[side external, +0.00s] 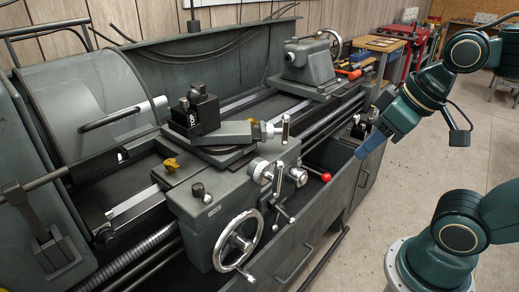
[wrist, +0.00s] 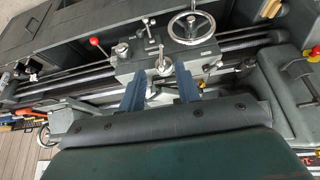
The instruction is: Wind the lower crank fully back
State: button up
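A grey metal lathe carriage (side external: 205,205) carries two small cranks. The upper crank (side external: 284,130) is on the top slide and its handle stands upright. The lower crank (side external: 279,185) is silver and sits below it on the carriage front, near a graduated dial. My gripper (side external: 371,146) is to the right of both cranks and clear of them in the side view. In the wrist view my gripper (wrist: 160,88) shows two blue fingers spread apart with nothing held. A silver crank (wrist: 162,62) shows just beyond the fingertips; I cannot tell which crank it is.
A large handwheel (side external: 238,240) is below left of the cranks. A red-knobbed lever (side external: 325,177) sticks out to their right. The tailstock (side external: 306,62) stands behind.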

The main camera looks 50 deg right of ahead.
jog(key=shift+w, duration=0.15)
jog(key=g+y, duration=0.1)
jog(key=g, duration=0.5)
send_over(278, 174)
jog(key=d, duration=0.2)
jog(key=f, duration=0.6)
jog(key=shift+w, duration=0.2)
jog(key=shift+f, duration=0.1)
jog(key=f, duration=0.4)
jog(key=a+f, duration=0.1)
jog(key=f, duration=0.8)
jog(key=shift+a+f, duration=0.2)
jog(key=shift+f, duration=0.1)
jog(key=shift+c, duration=0.4)
jog(key=c, duration=0.6)
